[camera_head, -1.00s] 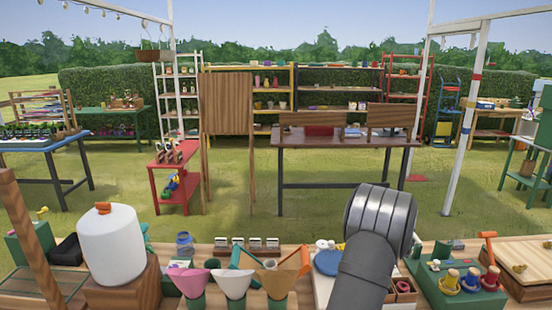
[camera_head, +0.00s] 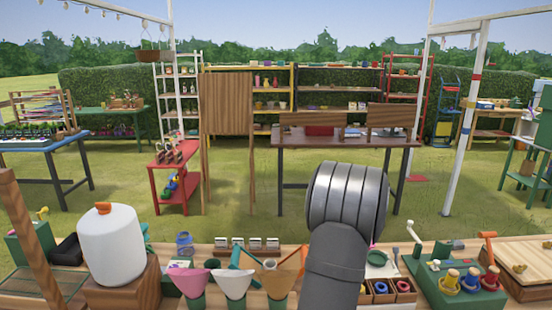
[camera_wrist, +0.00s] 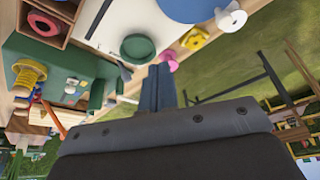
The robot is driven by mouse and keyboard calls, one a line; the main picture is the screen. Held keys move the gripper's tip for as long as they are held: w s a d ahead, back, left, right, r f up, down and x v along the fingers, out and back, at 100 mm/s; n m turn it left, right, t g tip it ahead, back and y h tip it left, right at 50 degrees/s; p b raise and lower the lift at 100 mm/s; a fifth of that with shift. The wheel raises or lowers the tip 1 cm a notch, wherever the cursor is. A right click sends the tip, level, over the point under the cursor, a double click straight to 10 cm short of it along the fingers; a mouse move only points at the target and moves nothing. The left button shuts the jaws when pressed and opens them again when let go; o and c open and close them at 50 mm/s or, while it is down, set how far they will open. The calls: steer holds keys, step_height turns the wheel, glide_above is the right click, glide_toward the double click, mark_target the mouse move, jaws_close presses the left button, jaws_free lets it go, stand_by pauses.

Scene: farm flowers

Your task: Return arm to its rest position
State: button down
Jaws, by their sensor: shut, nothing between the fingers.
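My gripper (camera_wrist: 158,88) shows in the wrist view, its dark blue-grey fingers together and nothing between them. It is apart from the things on the workbench (camera_head: 215,303). In the head view my grey arm link rises over the front middle of the bench and hides the gripper. The wrist view looks across the bench at a tilt, with a green round item (camera_wrist: 137,46), a yellow spool (camera_wrist: 195,39) and a pink item (camera_wrist: 169,60) near the fingertips.
Open boxes (camera_head: 381,291) and a green block (camera_head: 462,283) with spools stand right. Air above the bench is clear.

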steer(key=w+a+n+y, duration=0.1)
steer(key=w+a+n, duration=0.2)
steer(key=a, duration=1.1)
steer(key=shift+w+f+n+t, duration=0.15)
steer(key=shift+f+n+t, duration=0.15)
steer(key=shift+n, duration=0.1)
steer(key=s+d+m, duration=0.2)
steer(key=d, duration=0.8)
steer(key=s+d+m+g+h, duration=0.1)
steer(key=s+d+m, duration=0.2)
steer(key=d, duration=0.6)
steer(key=shift+s+d+r+h, duration=0.3)
steer(key=shift+d+r, duration=0.1)
steer(key=shift+a, duration=0.1)
